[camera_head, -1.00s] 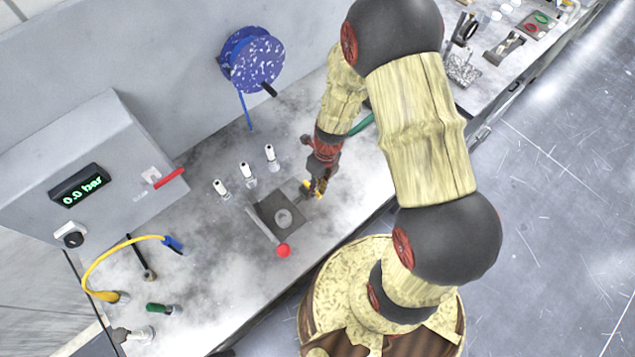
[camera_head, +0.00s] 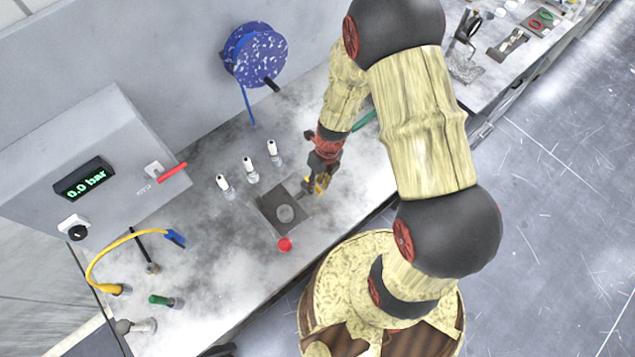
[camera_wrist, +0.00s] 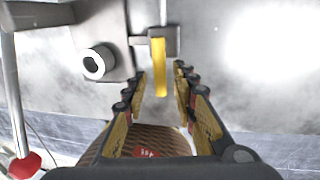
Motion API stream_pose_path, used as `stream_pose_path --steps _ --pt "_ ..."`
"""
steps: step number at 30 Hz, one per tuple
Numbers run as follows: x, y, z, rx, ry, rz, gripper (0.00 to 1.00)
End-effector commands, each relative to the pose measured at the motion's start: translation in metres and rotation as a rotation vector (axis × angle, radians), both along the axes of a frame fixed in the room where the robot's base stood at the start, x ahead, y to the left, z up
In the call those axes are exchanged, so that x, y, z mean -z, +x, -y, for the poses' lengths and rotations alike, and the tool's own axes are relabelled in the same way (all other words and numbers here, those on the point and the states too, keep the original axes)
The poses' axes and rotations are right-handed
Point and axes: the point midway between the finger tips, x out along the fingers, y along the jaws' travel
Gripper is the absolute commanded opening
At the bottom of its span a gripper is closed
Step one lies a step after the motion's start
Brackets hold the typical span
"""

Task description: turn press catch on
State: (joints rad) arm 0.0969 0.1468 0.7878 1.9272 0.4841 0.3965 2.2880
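The catch has a yellow handle (camera_wrist: 158,68) on a small grey block (camera_wrist: 168,40) at the edge of the press plate (camera_wrist: 98,25). In the wrist view my gripper (camera_wrist: 161,72) is open, with its fingertips on either side of the handle and a visible gap on both sides. In the head view my gripper (camera_head: 312,186) points down at the plate's right edge, partly hiding the yellow handle (camera_head: 323,182). The press plate (camera_head: 270,203) carries a round disc (camera_head: 286,213). A red lever ball (camera_head: 285,244) is just in front; its bar (camera_wrist: 13,95) shows in the wrist view.
Several white-topped fittings (camera_head: 248,165) stand behind the press. A control box (camera_head: 100,150) reading 0.0 bar, with a red-handled switch (camera_head: 172,171), is at left. A yellow hose (camera_head: 110,248) lies at front left. A blue reel (camera_head: 258,55) hangs on the wall.

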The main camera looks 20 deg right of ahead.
Motion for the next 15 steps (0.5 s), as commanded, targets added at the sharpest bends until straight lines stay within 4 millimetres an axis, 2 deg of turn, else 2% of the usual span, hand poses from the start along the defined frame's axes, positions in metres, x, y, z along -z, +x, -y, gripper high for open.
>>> stream_pose_path --steps 10,15 --pt "-0.001 0.000 0.000 -0.001 0.000 -0.001 0.31" --pt "-0.019 0.002 0.003 -0.001 0.001 0.002 0.31"
